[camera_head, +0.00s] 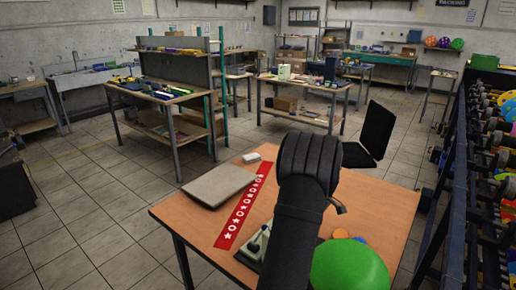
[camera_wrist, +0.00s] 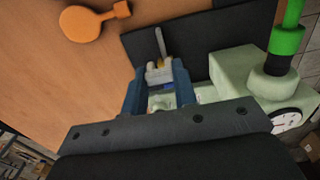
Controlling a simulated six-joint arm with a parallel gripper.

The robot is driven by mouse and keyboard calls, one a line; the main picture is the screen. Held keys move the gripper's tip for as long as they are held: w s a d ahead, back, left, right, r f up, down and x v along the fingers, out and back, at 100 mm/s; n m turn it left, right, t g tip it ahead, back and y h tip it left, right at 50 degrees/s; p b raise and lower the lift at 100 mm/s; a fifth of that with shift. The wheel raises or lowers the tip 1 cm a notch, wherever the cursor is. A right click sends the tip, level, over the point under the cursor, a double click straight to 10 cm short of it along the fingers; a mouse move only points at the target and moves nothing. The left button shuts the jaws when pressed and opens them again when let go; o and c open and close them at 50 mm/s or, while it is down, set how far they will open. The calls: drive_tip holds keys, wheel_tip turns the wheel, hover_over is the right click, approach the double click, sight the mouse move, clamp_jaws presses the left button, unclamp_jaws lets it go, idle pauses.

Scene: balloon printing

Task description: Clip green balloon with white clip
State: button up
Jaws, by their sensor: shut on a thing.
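The green balloon (camera_head: 349,267) is inflated at the lower edge of the head view, partly behind my arm. In the wrist view its green neck (camera_wrist: 285,40) sits upright on a dark nozzle at the right. My gripper (camera_wrist: 160,82) has blue fingers shut on the white clip (camera_wrist: 159,71), with a thin grey piece sticking up from it. The gripper and clip are to the left of the balloon neck and apart from it. My arm hides the gripper in the head view.
The nozzle stands on a pale green machine (camera_wrist: 240,72) with a round gauge (camera_wrist: 287,120). A flat orange piece (camera_wrist: 85,24) lies on the wooden table (camera_head: 385,210). A red strip with white stars (camera_head: 240,212) and a grey flat case (camera_head: 220,185) lie left. A balloon rack (camera_head: 480,190) stands right.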

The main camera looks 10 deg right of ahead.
drive_tip(key=shift+r, duration=0.1)
drive_tip(key=shift+s+a+r, duration=0.15)
drive_tip(key=shift+a+r, duration=0.05)
drive_tip(key=shift+r, duration=0.1)
drive_tip(key=s+a+r, duration=0.8)
drive_tip(key=s+r, duration=0.2)
drive_tip(key=r, duration=0.2)
drive_tip(key=shift+s+d+f, duration=0.15)
drive_tip(key=shift+d+f, duration=0.05)
drive_tip(key=shift+f, duration=0.8)
drive_tip(key=shift+s+d+f, duration=0.15)
drive_tip(key=shift+d+f, duration=0.05)
drive_tip(key=shift+f, duration=0.8)
drive_tip(key=shift+s+d+f, duration=0.15)
drive_tip(key=shift+d+f, duration=0.05)
drive_tip(key=shift+f, duration=2.25)
drive_tip(key=shift+f, duration=1.55)
drive_tip(key=o, duration=0.9)
